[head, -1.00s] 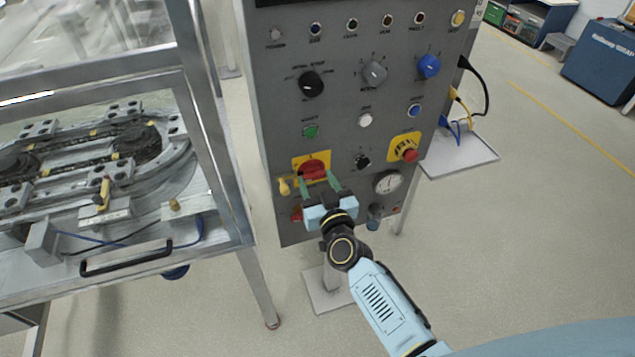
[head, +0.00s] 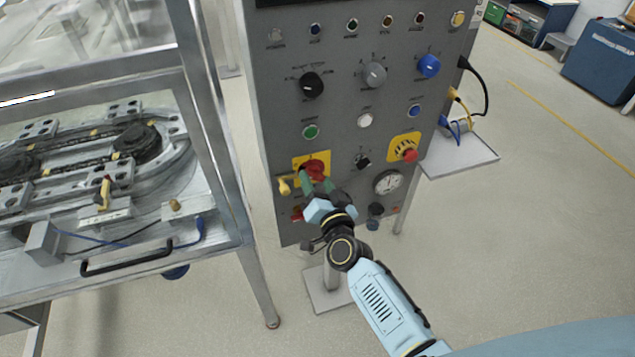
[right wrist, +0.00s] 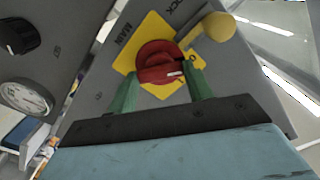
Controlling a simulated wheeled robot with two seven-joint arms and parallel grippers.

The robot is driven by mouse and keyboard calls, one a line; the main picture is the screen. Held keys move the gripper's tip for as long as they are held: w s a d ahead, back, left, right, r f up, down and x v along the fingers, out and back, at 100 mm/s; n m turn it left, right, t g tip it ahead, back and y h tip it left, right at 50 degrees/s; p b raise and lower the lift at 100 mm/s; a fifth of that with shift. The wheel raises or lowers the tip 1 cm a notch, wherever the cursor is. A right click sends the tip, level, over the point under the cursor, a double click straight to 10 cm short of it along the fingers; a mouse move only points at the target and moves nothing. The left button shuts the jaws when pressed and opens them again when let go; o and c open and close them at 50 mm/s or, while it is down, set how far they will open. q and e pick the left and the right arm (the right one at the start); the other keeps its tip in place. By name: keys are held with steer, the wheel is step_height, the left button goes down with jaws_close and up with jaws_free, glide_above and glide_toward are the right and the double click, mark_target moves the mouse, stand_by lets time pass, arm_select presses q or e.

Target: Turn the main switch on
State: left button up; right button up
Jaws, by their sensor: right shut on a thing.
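The main switch is a red rotary knob (head: 316,168) on a yellow plate (head: 299,164), low on the left of the grey control panel. The gripper is tilted relative to the panel. My left gripper is not in view.
A yellow knob (head: 284,187) sits just left of the switch, seen large in the right wrist view (right wrist: 217,27). A red emergency stop (head: 409,156) and a gauge (head: 388,182) are to the right. A metal-framed track table (head: 215,235) stands left of the panel.

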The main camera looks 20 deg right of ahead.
steer(key=m, duration=0.5)
steer(key=shift+m+b, duration=0.3)
steer(key=m+b, duration=0.1)
steer(key=m, duration=0.4)
steer(key=shift+m, duration=0.3)
steer(key=o, duration=1)
steer(key=s, duration=1.3)
steer(key=shift+s+d, duration=0.2)
steer(key=shift+s, duration=0.05)
